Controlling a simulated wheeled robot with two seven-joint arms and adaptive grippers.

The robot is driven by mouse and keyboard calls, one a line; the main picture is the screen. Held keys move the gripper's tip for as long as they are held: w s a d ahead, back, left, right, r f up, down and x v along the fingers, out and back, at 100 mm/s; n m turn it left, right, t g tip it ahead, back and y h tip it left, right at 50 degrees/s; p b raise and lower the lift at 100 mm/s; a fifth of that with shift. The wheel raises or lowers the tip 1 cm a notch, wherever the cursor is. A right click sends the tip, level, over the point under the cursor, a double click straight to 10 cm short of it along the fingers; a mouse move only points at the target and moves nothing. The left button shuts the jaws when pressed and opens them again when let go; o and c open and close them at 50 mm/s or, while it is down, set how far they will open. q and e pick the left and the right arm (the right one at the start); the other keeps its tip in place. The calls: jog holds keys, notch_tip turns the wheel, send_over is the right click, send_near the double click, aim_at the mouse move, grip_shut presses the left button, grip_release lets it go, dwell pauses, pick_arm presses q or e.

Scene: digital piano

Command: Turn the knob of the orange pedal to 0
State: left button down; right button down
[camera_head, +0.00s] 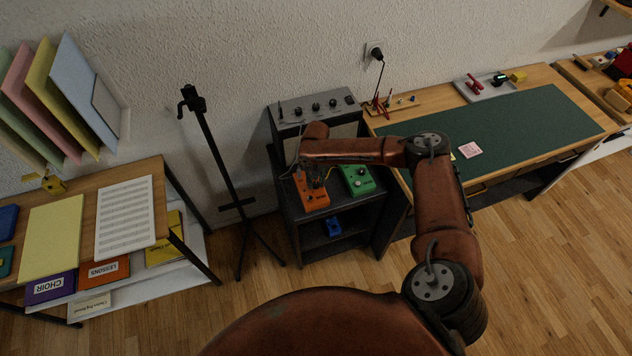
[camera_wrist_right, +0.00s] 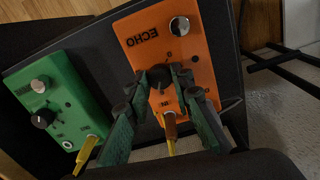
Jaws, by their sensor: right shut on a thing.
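The orange pedal (camera_head: 313,199) lies on the top of a dark shelf unit, beside the green pedal (camera_head: 358,180). In the right wrist view the orange pedal (camera_wrist_right: 146,40) carries the word ECHO, upside down, and a round silver footswitch. My right gripper (camera_wrist_right: 161,80) is over the orange pedal with a fingertip on each side of its dark knob (camera_wrist_right: 159,74), shut on it. The knob's pointer and the setting it marks cannot be made out. In the head view the right gripper (camera_head: 313,176) partly hides the far end of the pedal. My left gripper is not in view.
The green pedal (camera_wrist_right: 56,104) sits close to the orange one. Yellow and brown plugs stick out of the pedals. A grey amplifier (camera_head: 314,108) stands behind them. A blue pedal (camera_head: 333,227) is on the lower shelf. A black stand (camera_head: 219,160) is to the left.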

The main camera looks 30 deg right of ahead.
jog(key=n+p, duration=0.1)
jog(key=p, duration=0.2)
jog(key=n+p, duration=0.2)
jog(key=p, duration=0.1)
jog(key=shift+s+r+p, duration=0.1)
jog(key=shift+r+p, duration=0.1)
jog(key=shift+p, duration=0.15)
jog(key=shift+f+n+p, duration=0.1)
jog(key=shift+n+p, duration=0.35)
jog(key=shift+n, duration=0.45)
jog(key=n, duration=0.4)
jog(key=shift+f+n, duration=0.1)
jog(key=shift+n, duration=0.2)
jog(key=n, duration=0.5)
jog(key=shift+p, duration=0.3)
jog(key=n, duration=0.6)
jog(key=shift+n, duration=0.4)
jog(key=n+b, duration=0.1)
jog(key=n, duration=0.4)
pick_arm(q)
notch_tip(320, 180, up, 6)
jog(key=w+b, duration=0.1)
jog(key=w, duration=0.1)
jog(key=shift+b, duration=0.4)
pick_arm(e)
jog(key=n, duration=0.6)
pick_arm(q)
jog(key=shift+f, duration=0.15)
pick_arm(e)
jog(key=shift+n, duration=0.3)
